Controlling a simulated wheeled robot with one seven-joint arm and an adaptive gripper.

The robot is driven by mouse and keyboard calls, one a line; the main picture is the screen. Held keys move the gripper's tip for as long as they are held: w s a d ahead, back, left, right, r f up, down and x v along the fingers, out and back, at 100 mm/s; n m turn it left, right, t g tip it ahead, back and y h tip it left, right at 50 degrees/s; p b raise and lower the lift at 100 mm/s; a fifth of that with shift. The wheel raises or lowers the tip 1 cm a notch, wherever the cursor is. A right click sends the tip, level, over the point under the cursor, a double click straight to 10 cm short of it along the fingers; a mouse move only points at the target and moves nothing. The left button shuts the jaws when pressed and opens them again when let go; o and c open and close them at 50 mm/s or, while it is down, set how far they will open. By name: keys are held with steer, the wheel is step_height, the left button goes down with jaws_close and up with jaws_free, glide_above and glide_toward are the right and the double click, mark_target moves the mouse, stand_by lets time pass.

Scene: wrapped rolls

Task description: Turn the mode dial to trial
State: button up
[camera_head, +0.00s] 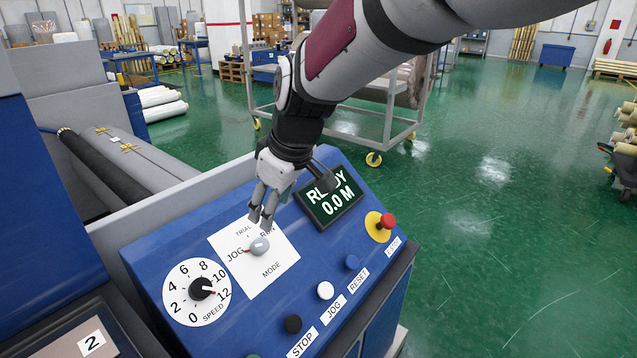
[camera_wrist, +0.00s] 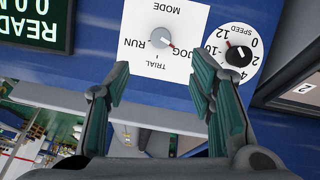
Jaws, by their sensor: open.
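The mode dial (camera_head: 260,246) is a grey knob on a white plate (camera_head: 283,262) marked TRIAL, JOG and RUN. Its red pointer mark faces the JOG side. The dial also shows in the wrist view (camera_wrist: 160,37), beyond the fingertips and between their lines. My gripper (camera_head: 262,217) is open and empty, pointing down just above the dial, apart from it. In the head view its fingers cover part of the plate near the TRIAL and RUN labels. Both fingers show in the wrist view (camera_wrist: 158,72).
The blue sloped panel also carries a speed dial (camera_head: 202,288), a READY display (camera_head: 330,197) close to my wrist, a red stop button (camera_head: 387,221) and several push buttons along the front. A grey roll (camera_head: 115,160) lies behind at left. Green floor is open at right.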

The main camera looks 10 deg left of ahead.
mark_target(262, 244)
steer(key=b+x, duration=0.1)
steer(key=x, duration=1.3)
steer(key=shift+s+b, duration=0.15)
steer(key=shift+b, duration=0.2)
steer(key=shift+r, duration=0.1)
steer(key=c, duration=1.2)
